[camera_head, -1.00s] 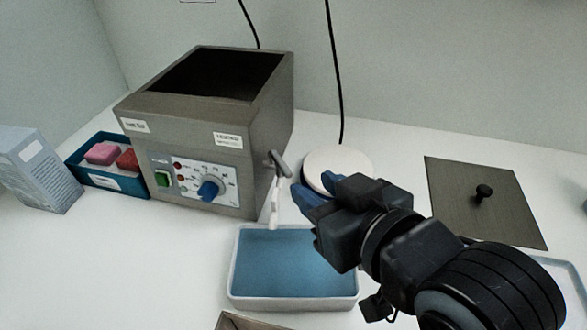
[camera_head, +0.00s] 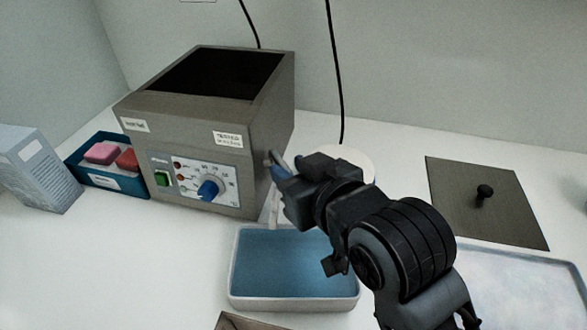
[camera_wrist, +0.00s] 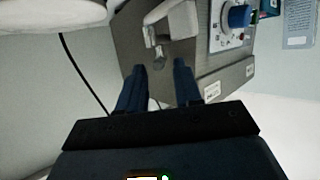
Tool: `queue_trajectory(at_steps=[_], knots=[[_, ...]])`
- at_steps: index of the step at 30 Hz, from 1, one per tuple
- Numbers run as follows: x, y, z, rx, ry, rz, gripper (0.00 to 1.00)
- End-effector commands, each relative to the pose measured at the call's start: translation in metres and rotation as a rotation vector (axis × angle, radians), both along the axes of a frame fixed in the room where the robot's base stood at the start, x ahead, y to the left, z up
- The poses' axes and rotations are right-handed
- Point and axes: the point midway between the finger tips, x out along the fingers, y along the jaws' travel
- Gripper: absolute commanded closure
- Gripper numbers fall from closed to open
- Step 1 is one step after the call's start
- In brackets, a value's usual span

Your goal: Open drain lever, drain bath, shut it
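The grey box-shaped bath (camera_head: 190,140) has a dark open top and a control panel with a blue dial on its front. The drain lever (camera_head: 268,158) is on its right side, mostly hidden by my gripper in the head view. The white drain spout (camera_head: 274,210) points down over a blue-lined tray (camera_head: 294,302); I cannot tell whether liquid is flowing. My gripper (camera_head: 279,174) is at the lever. In the wrist view my gripper (camera_wrist: 159,73) has its blue fingers apart, with the lever (camera_wrist: 156,48) just ahead and between them, and no clear contact.
A blue bin (camera_head: 118,184) with pink and red blocks and a pale box (camera_head: 38,170) stand at left. A white round disc (camera_head: 352,157) is behind my gripper. A grey lid with a black knob (camera_head: 465,210) and a pale tray (camera_head: 520,290) lie at right.

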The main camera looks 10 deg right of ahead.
Motion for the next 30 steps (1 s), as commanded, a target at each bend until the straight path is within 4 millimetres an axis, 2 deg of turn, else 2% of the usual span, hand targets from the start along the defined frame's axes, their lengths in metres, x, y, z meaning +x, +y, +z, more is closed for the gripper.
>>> queue_trajectory(at_steps=[2,10,23,30], knots=[[0.0,0.0,0.0,0.0,0.0,0.0,0.74],[0.0,0.0,0.0,0.0,0.0,0.0,1.0],[-0.001,0.002,0.0,0.0,0.0,-0.019,1.0],[-0.003,0.01,0.001,-0.002,0.0,-0.122,1.0]])
